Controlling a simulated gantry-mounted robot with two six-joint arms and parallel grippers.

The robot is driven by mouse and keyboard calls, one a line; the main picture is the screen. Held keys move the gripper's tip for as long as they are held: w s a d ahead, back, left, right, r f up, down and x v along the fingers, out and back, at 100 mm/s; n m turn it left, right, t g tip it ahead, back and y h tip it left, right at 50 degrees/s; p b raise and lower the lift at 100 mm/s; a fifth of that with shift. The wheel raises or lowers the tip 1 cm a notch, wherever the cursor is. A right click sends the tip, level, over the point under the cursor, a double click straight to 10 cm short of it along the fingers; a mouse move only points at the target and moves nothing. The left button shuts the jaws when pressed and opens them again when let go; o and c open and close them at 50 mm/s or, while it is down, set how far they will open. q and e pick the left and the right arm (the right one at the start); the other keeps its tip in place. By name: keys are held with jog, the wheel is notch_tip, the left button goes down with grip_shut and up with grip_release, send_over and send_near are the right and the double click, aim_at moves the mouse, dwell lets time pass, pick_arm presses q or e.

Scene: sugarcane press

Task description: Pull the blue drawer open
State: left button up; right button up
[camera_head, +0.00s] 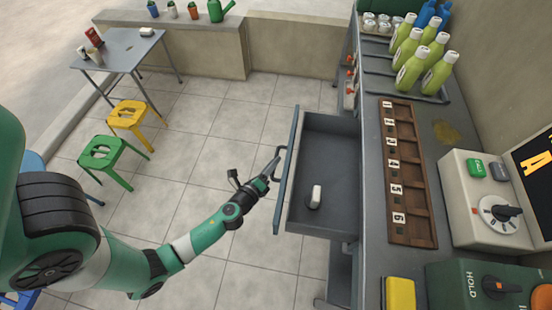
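The drawer (327,150) stands out from the counter in the head view, with its grey inside showing. Its blue-grey front panel (291,150) faces left and has a bar handle (278,178) on its outer side. A small white object (316,196) is inside the drawer. My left gripper (273,166) is at the handle, with its fingertips at or very close to the bar. The fingers are too small to tell whether they are closed around it. My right gripper is not in view.
The counter (370,215) on the right holds a numbered wooden rack (402,172), green bottles (412,68), a yellow block (399,293) and control boxes (490,200). A green stool (103,152) and a yellow stool (128,114) stand left. The tiled floor (222,150) left of the drawer is clear.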

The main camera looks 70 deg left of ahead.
pick_arm(q)
jog(key=v, duration=0.9)
jog(key=shift+s, duration=0.1)
